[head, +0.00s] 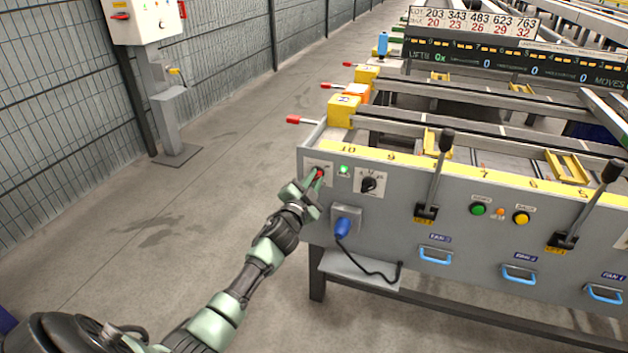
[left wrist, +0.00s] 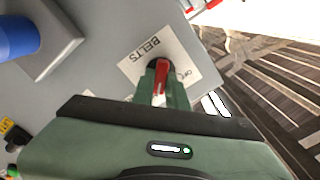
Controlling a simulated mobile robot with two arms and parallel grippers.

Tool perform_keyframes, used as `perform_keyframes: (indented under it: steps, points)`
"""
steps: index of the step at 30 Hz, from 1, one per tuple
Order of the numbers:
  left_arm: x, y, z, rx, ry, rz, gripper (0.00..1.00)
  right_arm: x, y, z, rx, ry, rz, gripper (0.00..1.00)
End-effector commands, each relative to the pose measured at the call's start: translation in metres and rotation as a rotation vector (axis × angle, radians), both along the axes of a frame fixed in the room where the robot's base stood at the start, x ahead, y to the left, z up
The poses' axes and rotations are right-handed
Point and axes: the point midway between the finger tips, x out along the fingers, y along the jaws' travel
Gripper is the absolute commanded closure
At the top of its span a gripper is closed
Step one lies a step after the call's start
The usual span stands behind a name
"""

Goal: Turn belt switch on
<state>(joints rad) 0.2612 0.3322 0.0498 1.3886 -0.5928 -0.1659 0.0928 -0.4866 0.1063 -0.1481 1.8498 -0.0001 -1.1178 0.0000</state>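The belt switch (head: 320,173) is a small red handle at the left end of the grey front panel. In the left wrist view the red handle (left wrist: 162,72) sits on a white plate marked BELTS (left wrist: 140,57), turned in that view. My left gripper (head: 311,187) is at the switch. Its two green fingers (left wrist: 163,90) lie on either side of the red handle and look closed on it. The fingers hide part of the plate and most of its position marks. My right gripper is in neither view.
Right of the switch are a lit green lamp (head: 344,170) and a black rotary knob (head: 369,184). Below is a blue plug (head: 343,227) with a black cable. Tall levers (head: 435,180) stand out from the panel.

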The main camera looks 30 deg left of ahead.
Motion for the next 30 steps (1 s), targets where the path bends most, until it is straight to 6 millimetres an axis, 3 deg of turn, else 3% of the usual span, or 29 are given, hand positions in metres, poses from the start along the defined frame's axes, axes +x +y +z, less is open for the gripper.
perform_keyframes:
  steps: [1,2,13,24,30]
  points:
    - [-0.001,0.0,-0.002,0.002,0.005,0.0,0.73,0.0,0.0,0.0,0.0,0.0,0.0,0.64]
    - [-0.001,0.0,-0.002,0.002,0.005,0.0,0.65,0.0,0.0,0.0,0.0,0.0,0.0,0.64]
    - [-0.004,-0.001,-0.001,0.0,0.001,0.0,0.65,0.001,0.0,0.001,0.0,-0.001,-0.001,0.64]
    - [-0.06,-0.015,-0.001,-0.002,0.004,0.0,0.65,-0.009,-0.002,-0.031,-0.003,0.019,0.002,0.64]
    - [-0.075,-0.018,-0.001,-0.001,0.003,0.0,0.65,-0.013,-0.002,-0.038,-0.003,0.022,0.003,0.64]
